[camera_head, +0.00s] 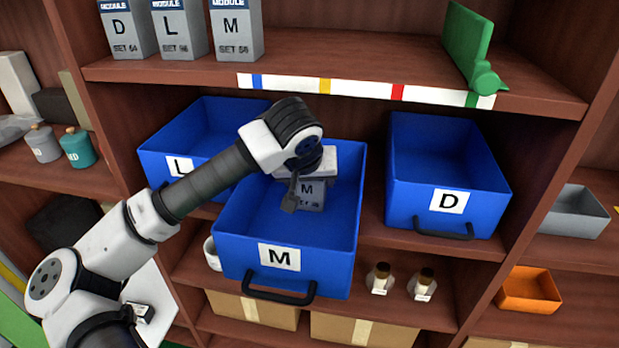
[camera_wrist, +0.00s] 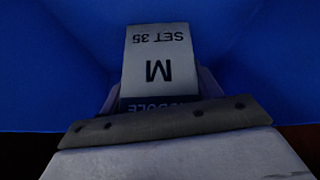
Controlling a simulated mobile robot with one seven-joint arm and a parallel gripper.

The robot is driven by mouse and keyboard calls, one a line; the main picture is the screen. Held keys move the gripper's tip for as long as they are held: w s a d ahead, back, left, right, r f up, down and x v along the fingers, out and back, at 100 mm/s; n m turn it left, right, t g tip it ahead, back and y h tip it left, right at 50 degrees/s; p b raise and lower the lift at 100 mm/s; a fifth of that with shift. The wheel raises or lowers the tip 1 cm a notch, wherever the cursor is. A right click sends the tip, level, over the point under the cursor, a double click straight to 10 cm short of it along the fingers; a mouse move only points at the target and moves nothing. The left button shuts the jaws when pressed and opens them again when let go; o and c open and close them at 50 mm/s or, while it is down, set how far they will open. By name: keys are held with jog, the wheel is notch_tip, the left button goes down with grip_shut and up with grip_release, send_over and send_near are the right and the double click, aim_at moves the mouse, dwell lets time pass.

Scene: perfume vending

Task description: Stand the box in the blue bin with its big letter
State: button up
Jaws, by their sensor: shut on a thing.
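A grey box (camera_head: 312,194) with a big black M is inside the middle blue bin (camera_head: 231,249), which is labelled M and stands forward of its neighbours. The box's M reads upright in the head view. In the wrist view the same box (camera_wrist: 155,52) shows M and SET 35 upside down, against blue. My gripper (camera_head: 298,184) is inside the bin and shut on the box near its top, partly covering it. I cannot tell whether the box's bottom touches the bin floor.
A blue bin labelled L (camera_head: 207,119) is at left, partly behind my arm, and one labelled D (camera_head: 488,176) at right. Three boxes marked D (camera_head: 122,30), L (camera_head: 175,30) and M (camera_head: 237,30) stand on the upper shelf (camera_head: 340,62). The bin's front floor is clear.

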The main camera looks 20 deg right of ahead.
jog(key=shift+f+b, duration=0.2)
jog(key=shift+b, duration=0.15)
jog(key=o, duration=1.1)
jog(key=shift+o, duration=0.2)
jog(key=shift+r, duration=0.1)
jog(key=shift+r, duration=0.1)
